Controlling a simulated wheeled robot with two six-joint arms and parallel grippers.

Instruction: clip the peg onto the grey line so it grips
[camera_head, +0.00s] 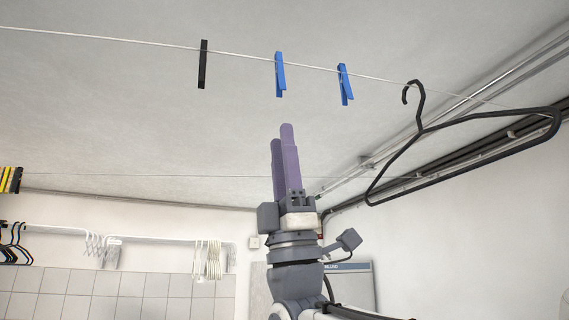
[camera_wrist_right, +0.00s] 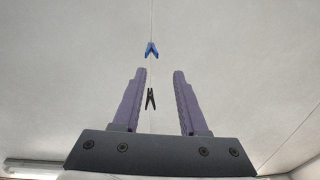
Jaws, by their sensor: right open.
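The grey line (camera_head: 130,40) runs across the top of the head view, sloping down to the right. A black peg (camera_head: 203,66) and two blue pegs, one (camera_head: 280,76) left of the other (camera_head: 345,86), hang with their upper ends at the line. My right gripper (camera_head: 281,134) points up below the left blue peg, open, with nothing visible between its purple fingers. In the right wrist view the open fingers (camera_wrist_right: 158,72) frame the black peg (camera_wrist_right: 150,98); one blue peg (camera_wrist_right: 151,49) shows farther up. Neither peg is touched. My left gripper is out of view.
A black hanger (camera_head: 420,130) hangs on the line at the right. A thinner second line (camera_head: 130,175) crosses behind my gripper. White hangers (camera_head: 207,262) and dark hangers (camera_head: 14,243) hang on a rail at the lower left. Pipes run along the ceiling at right.

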